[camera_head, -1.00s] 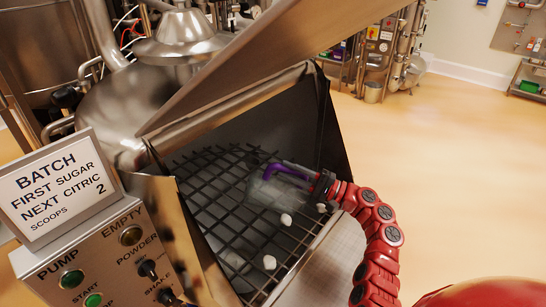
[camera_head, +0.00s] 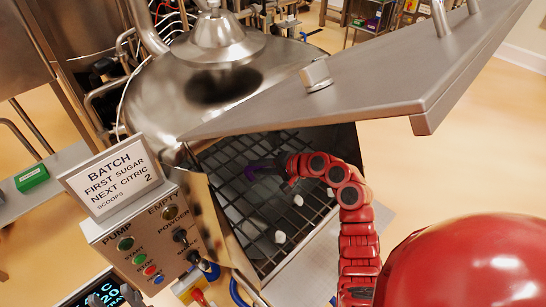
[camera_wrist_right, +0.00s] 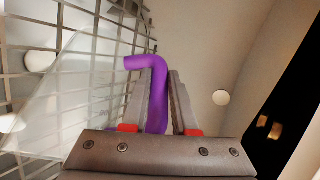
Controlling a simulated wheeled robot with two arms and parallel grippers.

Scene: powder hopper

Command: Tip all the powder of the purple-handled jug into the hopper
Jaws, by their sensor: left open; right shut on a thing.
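The purple-handled jug's handle (camera_head: 262,168) shows over the hopper in the head view; its clear body is hard to make out there. My right gripper (camera_head: 285,168) is shut on this handle. In the wrist view the purple handle (camera_wrist_right: 155,95) stands between the two fingers (camera_wrist_right: 165,100), and the clear jug body (camera_wrist_right: 75,100) is at the left, close to the grate. I cannot tell how much powder it holds. The hopper (camera_head: 235,225) is open, with a dark grate (camera_head: 240,195) across it. My left gripper is not in view.
Several white lumps (camera_head: 280,237) lie on or by the grate. The raised steel lid (camera_head: 370,100) hangs above the hopper. A control box (camera_head: 150,245) with a batch sign (camera_head: 115,180) stands at the left. A steel vessel (camera_head: 215,75) is behind.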

